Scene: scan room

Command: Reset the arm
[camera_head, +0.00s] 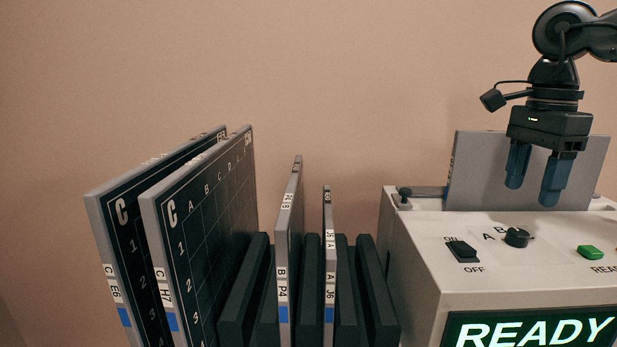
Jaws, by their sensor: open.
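My gripper (535,180) hangs from the arm at the upper right of the head view. Its two blue fingers point down and are apart, with nothing visible between them. It is in front of a grey upright panel (480,170) at the top of a white machine (412,240). Whether the fingers touch the panel cannot be told, but no contact shows. The upper part of my arm runs out of the picture at the right edge.
The machine has an ON/OFF switch (462,250), an A/B knob (516,237), a green button (590,252) and a screen reading READY (535,331). At left, labelled plates C E6 (110,230), C H7 (160,240), B P4 (288,250) and A J6 (329,260) stand in a dark slotted rack (240,300).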

